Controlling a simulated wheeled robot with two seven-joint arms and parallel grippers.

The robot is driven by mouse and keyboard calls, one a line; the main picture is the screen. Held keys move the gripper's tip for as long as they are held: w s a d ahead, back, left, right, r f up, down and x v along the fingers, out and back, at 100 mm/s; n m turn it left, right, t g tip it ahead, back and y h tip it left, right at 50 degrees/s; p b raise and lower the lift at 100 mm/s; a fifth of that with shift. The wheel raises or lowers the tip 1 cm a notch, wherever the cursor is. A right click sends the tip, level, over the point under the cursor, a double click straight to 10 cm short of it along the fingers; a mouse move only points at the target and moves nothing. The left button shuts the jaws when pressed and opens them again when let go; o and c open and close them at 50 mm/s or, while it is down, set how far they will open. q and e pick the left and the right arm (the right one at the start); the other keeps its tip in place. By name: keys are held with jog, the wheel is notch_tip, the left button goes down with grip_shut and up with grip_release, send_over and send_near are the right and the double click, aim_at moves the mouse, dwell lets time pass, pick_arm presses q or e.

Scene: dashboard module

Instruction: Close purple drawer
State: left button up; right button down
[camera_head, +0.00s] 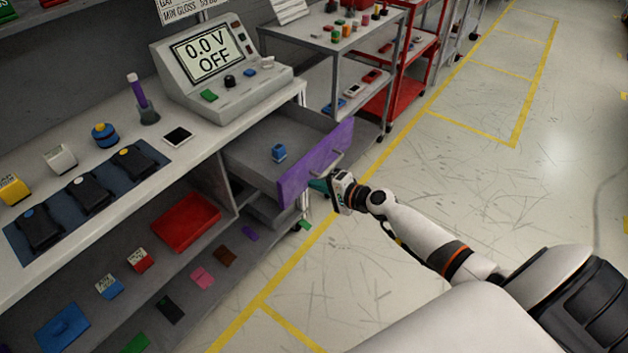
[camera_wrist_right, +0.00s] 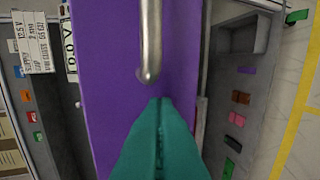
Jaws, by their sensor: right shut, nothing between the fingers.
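The purple drawer (camera_head: 316,164) is pulled out from the grey workbench, and its purple front faces the aisle. A small blue block (camera_head: 279,152) lies inside it. A silver bar handle (camera_wrist_right: 150,45) is on the drawer front. My right gripper (camera_head: 318,185) is shut and empty, close to the outer side of the drawer front. In the right wrist view its teal fingers (camera_wrist_right: 160,108) point at the purple front beside the handle's end; whether they touch it I cannot tell. My left gripper is not in view.
A grey tester reading 0.0 V OFF (camera_head: 212,66) stands on the bench top above. A red tray (camera_head: 186,222) and several small blocks sit on the lower shelf. A grey cart (camera_head: 318,42) stands behind the drawer. The floor on the right is clear.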

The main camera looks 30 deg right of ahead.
jog(key=shift+w+a, duration=0.25)
jog(key=shift+w, duration=0.4)
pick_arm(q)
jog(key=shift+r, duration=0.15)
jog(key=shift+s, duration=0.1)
